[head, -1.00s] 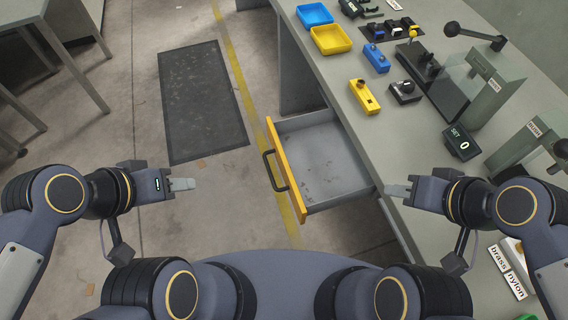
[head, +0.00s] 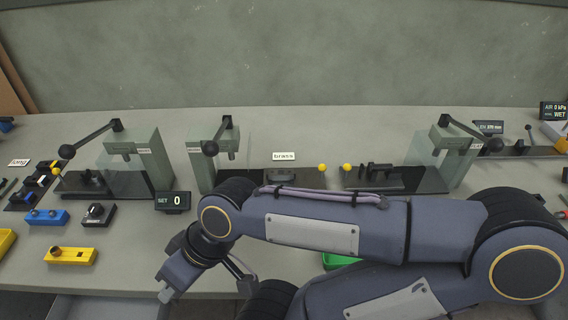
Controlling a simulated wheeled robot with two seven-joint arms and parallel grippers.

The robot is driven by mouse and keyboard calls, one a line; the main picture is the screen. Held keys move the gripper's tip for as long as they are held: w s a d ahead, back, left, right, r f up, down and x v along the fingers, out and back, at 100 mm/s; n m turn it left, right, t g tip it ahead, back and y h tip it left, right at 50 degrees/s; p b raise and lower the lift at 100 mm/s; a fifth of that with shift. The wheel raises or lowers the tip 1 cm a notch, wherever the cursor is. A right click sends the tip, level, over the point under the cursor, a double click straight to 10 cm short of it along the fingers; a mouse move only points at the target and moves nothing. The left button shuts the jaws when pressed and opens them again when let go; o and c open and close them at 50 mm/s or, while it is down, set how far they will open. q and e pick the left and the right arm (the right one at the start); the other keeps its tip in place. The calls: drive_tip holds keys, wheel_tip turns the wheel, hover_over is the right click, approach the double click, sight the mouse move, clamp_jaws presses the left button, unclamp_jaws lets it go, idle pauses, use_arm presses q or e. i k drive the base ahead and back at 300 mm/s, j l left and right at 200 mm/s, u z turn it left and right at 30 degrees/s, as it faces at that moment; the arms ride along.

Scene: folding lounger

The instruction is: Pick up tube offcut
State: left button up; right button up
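I cannot make out a tube offcut in the head view. My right gripper (head: 165,293) is at the lower left, at the bench's front edge near the drawer. Its fingers show small and close together, and I cannot tell whether they are open or shut. My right arm stretches across the lower right and hides part of the bench front. My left gripper is out of view.
Presses with black ball levers stand along the bench (head: 235,282), one at the left (head: 150,150). A SET display (head: 173,201), yellow control box (head: 70,256) and blue box (head: 46,217) stand left. A green bin (head: 340,262) is partly hidden. The drawer (head: 100,307) shows below.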

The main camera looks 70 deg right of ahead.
sight(376, 167)
drive_tip(key=j+z, duration=0.1)
drive_tip(key=z, duration=0.8)
drive_tip(key=j+z, duration=0.15)
drive_tip(key=z, duration=0.25)
drive_tip(key=k+z, duration=0.1)
drive_tip(key=z, duration=0.35)
drive_tip(key=j+z, duration=0.1)
drive_tip(key=z, duration=0.35)
drive_tip(key=k+z, duration=0.1)
drive_tip(key=z, duration=0.35)
drive_tip(key=i+z, duration=0.35)
drive_tip(key=z, duration=0.2)
drive_tip(key=i+l, duration=0.1)
drive_tip(key=l, duration=0.55)
drive_tip(key=i+l, duration=0.1)
drive_tip(key=l, duration=0.5)
drive_tip(key=i+j+u, duration=0.1)
drive_tip(key=u, duration=1.65)
drive_tip(key=i+l+u, duration=0.1)
drive_tip(key=i, duration=0.2)
